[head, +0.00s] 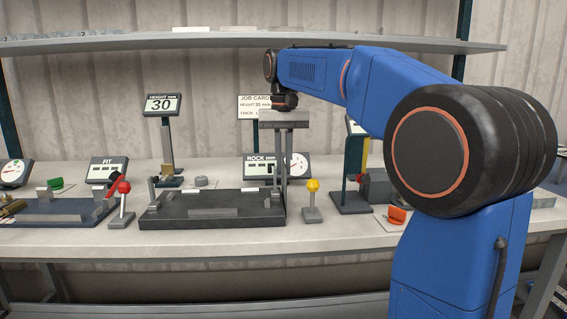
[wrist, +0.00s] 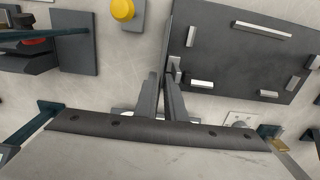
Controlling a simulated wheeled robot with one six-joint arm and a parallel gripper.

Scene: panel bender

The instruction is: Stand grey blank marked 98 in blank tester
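My gripper (head: 284,178) points down above the right end of a dark fixture tray (head: 160,222). The tray holds several grey bars and blocks. A display reading ROCK (head: 258,168) with a round dial stands behind the tray, partly hidden by the fingers. I cannot read a mark 98 on any piece, and cannot tell which station is the blank tester.
A FIT station (head: 106,168) stands at the left, a HEIGHT display (head: 162,104) reading 30 behind. An orange part (head: 397,215) lies right. A shelf (head: 120,41) spans above.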

